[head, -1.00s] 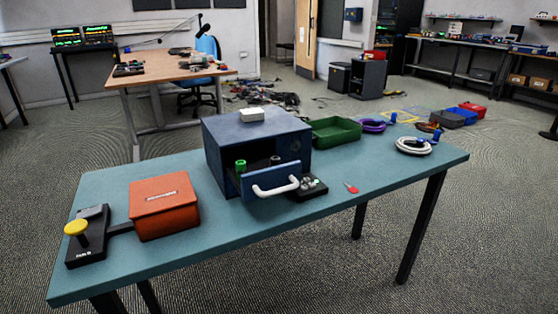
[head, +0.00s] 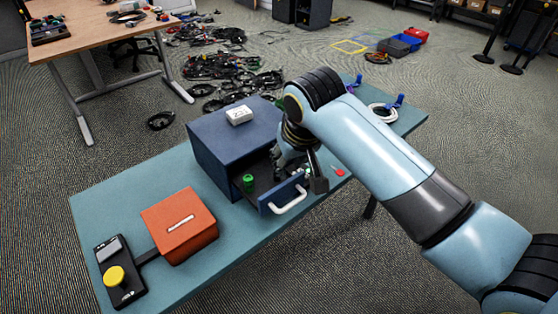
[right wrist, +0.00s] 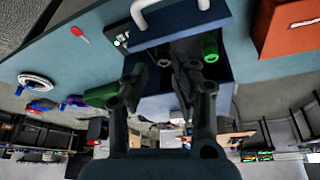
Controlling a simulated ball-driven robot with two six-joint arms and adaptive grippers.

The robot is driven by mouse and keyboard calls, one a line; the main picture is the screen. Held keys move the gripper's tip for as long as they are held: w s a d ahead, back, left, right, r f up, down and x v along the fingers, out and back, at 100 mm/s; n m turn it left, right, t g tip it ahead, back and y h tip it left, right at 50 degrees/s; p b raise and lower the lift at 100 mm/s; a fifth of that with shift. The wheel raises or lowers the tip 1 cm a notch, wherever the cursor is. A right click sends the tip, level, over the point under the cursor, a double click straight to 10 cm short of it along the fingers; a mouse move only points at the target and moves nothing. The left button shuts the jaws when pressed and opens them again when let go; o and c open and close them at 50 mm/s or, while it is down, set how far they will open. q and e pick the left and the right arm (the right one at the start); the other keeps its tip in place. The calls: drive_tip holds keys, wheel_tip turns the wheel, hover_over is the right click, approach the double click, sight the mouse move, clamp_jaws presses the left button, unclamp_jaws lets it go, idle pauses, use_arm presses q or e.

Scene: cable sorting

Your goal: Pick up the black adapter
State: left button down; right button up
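My right gripper (head: 301,172) hangs over the open drawer (head: 286,191) of the blue box, at its right side. In the right wrist view my right gripper (right wrist: 160,72) has its fingers spread apart, with nothing clearly held between them. A green cylinder (head: 249,182) stands in the drawer to the left of the gripper; it also shows in the right wrist view (right wrist: 210,47). The black adapter cannot be made out clearly now; the gripper and dark drawer interior hide that area. My left gripper is out of view.
The blue box (head: 215,150) carries a small white block (head: 239,115) on top. An orange box (head: 180,226) and a yellow-button device (head: 118,275) stand left on the teal table (head: 100,207). A white cable coil (head: 384,113) and a red tag (head: 338,171) lie right.

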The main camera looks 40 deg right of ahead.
drive_tip(key=shift+m, duration=0.3)
drive_tip(key=w+f, duration=0.3)
drive_tip(key=w, duration=0.1)
drive_tip(key=shift+w+d, duration=0.1)
drive_tip(key=shift+d, duration=0.25)
drive_tip(key=x, duration=0.5)
drive_tip(key=shift+w+f+b, duration=0.15)
drive_tip(key=shift+w+b, duration=0.05)
drive_tip(key=shift+b, duration=0.1)
clamp_jaws()
